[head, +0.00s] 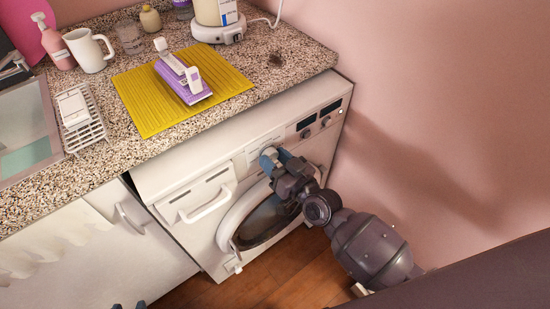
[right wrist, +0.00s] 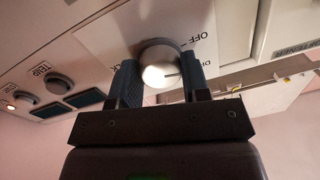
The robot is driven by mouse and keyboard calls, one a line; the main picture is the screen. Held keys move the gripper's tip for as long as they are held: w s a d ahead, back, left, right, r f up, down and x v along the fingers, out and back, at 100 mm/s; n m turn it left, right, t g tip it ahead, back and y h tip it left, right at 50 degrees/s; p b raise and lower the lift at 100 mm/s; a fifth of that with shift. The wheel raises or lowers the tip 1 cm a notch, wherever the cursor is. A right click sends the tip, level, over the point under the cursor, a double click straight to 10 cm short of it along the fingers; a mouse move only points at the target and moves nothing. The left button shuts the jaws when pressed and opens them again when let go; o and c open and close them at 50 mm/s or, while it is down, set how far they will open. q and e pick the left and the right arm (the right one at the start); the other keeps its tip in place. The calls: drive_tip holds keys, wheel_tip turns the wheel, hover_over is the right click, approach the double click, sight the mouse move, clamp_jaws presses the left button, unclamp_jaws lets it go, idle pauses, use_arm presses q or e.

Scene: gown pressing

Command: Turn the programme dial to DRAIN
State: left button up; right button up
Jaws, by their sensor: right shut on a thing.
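The programme dial (right wrist: 160,72) is a round pale knob on the white washing machine's front (head: 180,182). In the right wrist view it sits between the two dark blue-grey fingers of my right gripper (right wrist: 160,84), which is shut on it. In the head view my right gripper (head: 270,159) is at the machine's upper front and hides the dial. A small dark tip of my left gripper (head: 130,305) shows at the bottom left edge; its jaws are unclear.
The machine has a round door (head: 268,220) below the dial and a drawer handle (head: 206,205) to the left. Dark displays and small knobs (head: 326,121) are at the right. The speckled counter (head: 290,70) above holds a yellow mat (head: 145,115) and several items.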

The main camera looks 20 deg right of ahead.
drive_tip(key=m, duration=0.3)
use_arm(q)
drive_tip(key=shift+s+a, duration=0.25)
drive_tip(key=shift+s, duration=0.1)
use_arm(e)
drive_tip(key=shift+m, duration=1.3)
use_arm(q)
drive_tip(key=shift+w+d+r, duration=0.1)
drive_tip(key=shift+w+d, duration=0.15)
use_arm(e)
drive_tip(key=o, duration=0.9)
use_arm(q)
drive_tip(key=shift+a, duration=0.1)
use_arm(e)
drive_tip(key=shift+s, duration=0.1)
use_arm(q)
drive_tip(key=shift+r+p, duration=0.2)
drive_tip(key=shift+p, duration=0.15)
use_arm(e)
drive_tip(key=shift+f+v, duration=0.2)
drive_tip(key=shift+v, duration=5.15)
use_arm(q)
drive_tip(key=shift+a, duration=0.1)
